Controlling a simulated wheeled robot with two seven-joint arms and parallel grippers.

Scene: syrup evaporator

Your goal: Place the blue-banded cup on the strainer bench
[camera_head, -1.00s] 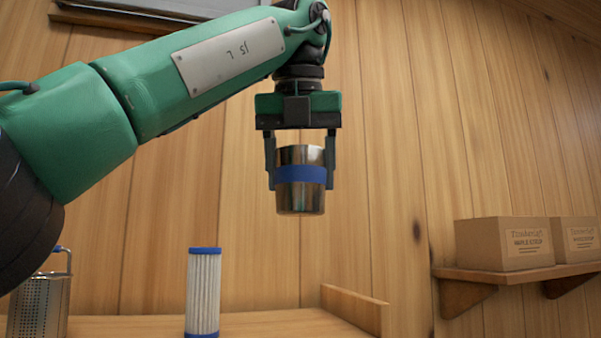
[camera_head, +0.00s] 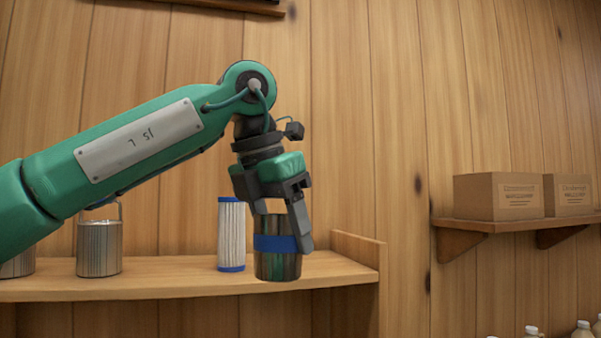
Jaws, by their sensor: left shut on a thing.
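The blue-banded cup (camera_head: 277,265) is a shiny metal cup with a blue band around its middle. My left gripper (camera_head: 280,222) is shut on it from above, fingers down its sides, and holds it upright. The strainer bench (camera_head: 150,284) is a wooden shelf against the plank wall with a raised right end. The cup shows in front of the bench's right part, its base overlapping the front edge in the picture. I cannot tell whether it touches the bench. My right gripper is not in view.
A white pleated filter with blue ends (camera_head: 231,235) stands on the bench just left of the cup. A metal strainer (camera_head: 99,249) stands further left, with another metal vessel (camera_head: 18,265) beside it. Cardboard boxes (camera_head: 498,196) sit on a wall shelf at right. Several bottle tops show at lower right.

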